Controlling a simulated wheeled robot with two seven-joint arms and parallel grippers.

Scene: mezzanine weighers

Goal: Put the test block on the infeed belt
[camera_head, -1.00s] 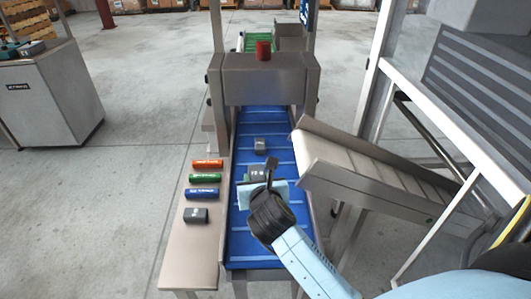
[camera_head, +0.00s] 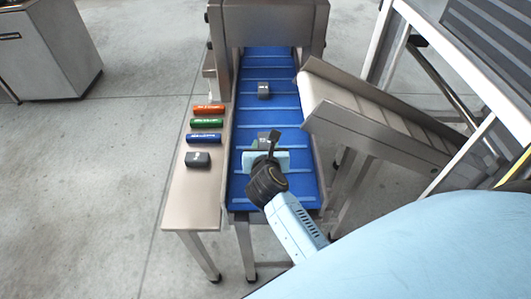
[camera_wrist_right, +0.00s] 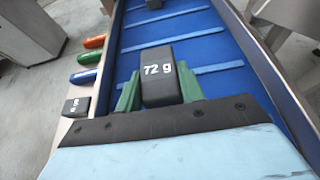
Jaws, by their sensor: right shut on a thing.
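My right gripper (camera_head: 264,149) is shut on a dark grey block marked 72 g (camera_wrist_right: 160,72), with a green finger on each side of it in the right wrist view. The held block also shows in the head view (camera_head: 264,139), partly hidden by the gripper. It is over the near part of the blue ribbed infeed belt (camera_head: 272,189). I cannot tell whether it touches the belt. Another dark block (camera_head: 263,90) sits farther along the belt, apart from the held one. My left gripper is not in view.
A steel side shelf (camera_head: 190,200) left of the belt bears an orange (camera_head: 209,109), a green (camera_head: 207,124) and a blue bar (camera_head: 204,138), plus a dark block (camera_head: 197,160). A steel housing (camera_head: 268,22) spans the belt's far end. A sloped chute (camera_head: 370,115) stands to the right.

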